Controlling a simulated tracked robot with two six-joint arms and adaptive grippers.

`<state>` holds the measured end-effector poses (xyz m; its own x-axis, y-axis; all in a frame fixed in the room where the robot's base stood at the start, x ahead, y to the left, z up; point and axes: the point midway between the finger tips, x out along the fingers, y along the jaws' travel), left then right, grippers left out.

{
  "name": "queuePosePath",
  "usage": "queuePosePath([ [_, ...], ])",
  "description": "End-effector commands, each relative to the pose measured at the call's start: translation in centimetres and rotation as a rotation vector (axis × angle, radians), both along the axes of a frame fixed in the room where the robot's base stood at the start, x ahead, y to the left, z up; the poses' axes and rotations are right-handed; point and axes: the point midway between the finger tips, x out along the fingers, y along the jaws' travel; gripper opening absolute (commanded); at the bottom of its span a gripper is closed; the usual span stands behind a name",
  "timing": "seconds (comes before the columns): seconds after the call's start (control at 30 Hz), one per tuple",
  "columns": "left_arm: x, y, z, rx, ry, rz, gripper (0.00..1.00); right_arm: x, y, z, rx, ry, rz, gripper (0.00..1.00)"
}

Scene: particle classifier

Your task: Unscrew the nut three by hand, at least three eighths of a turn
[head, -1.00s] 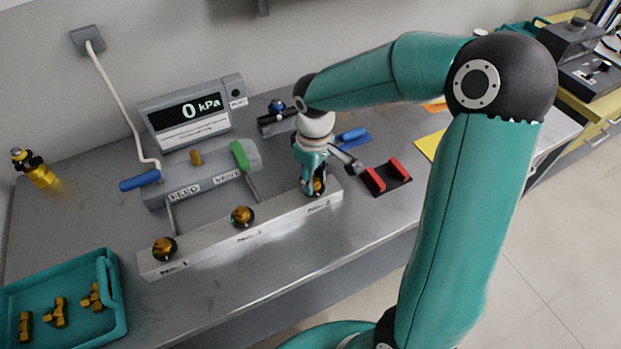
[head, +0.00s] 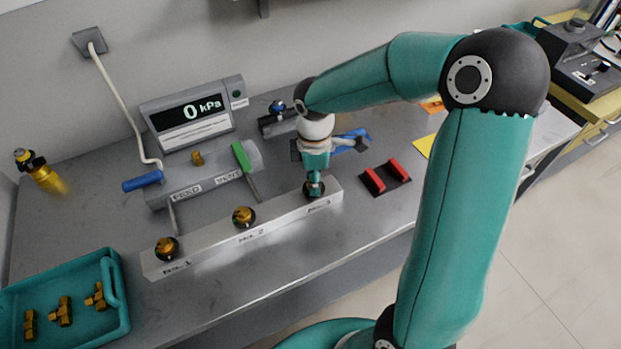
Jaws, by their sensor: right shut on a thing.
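Three nuts sit in a row on a pale metal bar (head: 280,220). The brass nut one (head: 166,248) is at the left end and nut two (head: 243,216) is in the middle. Nut three is at the right end, mostly hidden under my right gripper (head: 314,187). The gripper points straight down and is shut on nut three. The fingers cover the nut, so its turn angle cannot be read. My left gripper is not in view.
Behind the bar stand a grey manifold (head: 222,184) with a blue and a green handle, and a display (head: 192,112) reading 0 kPa. A teal tray (head: 122,318) with brass fittings is at the lower left. A red-sided holder (head: 398,175) lies right of the bar.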

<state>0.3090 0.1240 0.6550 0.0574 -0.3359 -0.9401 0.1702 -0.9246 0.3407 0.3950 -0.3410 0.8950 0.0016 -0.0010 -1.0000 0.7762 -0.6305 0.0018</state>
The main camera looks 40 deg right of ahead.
Motion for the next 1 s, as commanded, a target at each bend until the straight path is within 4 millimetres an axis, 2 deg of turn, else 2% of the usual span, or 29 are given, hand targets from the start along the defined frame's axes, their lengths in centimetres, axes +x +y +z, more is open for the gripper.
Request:
queuePosePath([
  [0.5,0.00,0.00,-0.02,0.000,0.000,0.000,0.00,0.13,0.01,-0.23,0.000,-0.004,0.028,0.00],
  [0.53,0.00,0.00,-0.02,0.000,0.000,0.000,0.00,0.13,0.01,-0.23,0.000,-0.003,0.028,0.36],
  [0.67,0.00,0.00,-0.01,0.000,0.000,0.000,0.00,0.11,0.01,-0.20,-0.001,-0.002,0.027,0.58],
  [0.7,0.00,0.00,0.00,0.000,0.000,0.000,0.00,0.11,0.02,-0.18,-0.001,-0.002,0.027,0.60],
  [1.0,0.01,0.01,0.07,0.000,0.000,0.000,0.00,0.07,0.02,0.02,-0.001,-0.001,0.026,0.60],
])
